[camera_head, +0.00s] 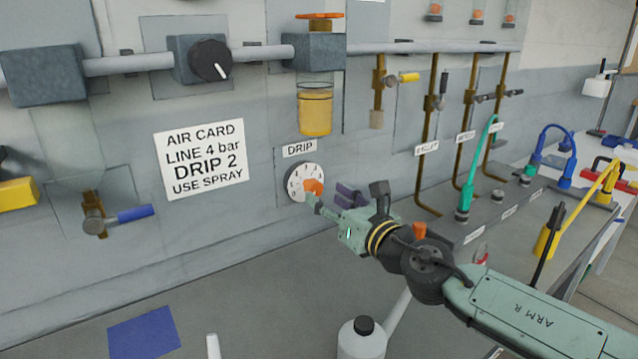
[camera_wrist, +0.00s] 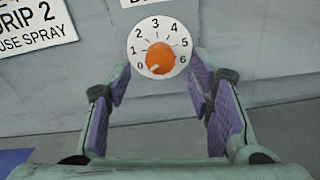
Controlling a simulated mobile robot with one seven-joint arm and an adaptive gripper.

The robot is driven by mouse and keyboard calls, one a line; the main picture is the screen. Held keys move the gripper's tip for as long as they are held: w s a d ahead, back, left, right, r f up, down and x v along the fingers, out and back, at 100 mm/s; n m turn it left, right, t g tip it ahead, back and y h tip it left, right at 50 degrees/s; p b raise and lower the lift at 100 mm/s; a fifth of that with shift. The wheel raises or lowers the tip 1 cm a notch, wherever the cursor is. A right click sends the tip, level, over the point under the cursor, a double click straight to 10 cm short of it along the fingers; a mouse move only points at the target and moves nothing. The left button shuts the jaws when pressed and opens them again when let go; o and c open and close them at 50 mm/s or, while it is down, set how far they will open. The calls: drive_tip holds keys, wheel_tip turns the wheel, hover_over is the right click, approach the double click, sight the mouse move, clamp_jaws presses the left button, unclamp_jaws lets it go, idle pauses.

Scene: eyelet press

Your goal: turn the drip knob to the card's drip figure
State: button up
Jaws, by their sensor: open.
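The drip knob is orange (camera_head: 312,187) on a round white dial (camera_head: 291,186) under the DRIP label (camera_head: 299,149). In the wrist view the knob (camera_wrist: 160,58) sits on the dial (camera_wrist: 152,24) marked 0 to 6. A small pale mark at its lower left edge points roughly toward 0. The card (camera_head: 202,159) on the wall reads DRIP 2; part of it also shows in the wrist view (camera_wrist: 35,22). My gripper (camera_head: 334,199) is open in front of the dial. Its fingers (camera_wrist: 157,86) stand apart on either side below the knob, with nothing visible between them.
A glass of amber liquid (camera_head: 315,109) hangs above the dial. A black knob (camera_head: 209,60) sits on the pipe at upper left. A blue-handled valve (camera_head: 134,214) is at left. A white bottle (camera_head: 362,338) stands on the bench below; brown pipes (camera_head: 429,137) rise at right.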

sight(317, 189)
drive_tip(key=shift+p+x, duration=0.5)
drive_tip(key=shift+x, duration=1.6)
drive_tip(key=shift+c, duration=0.3)
clamp_jaws()
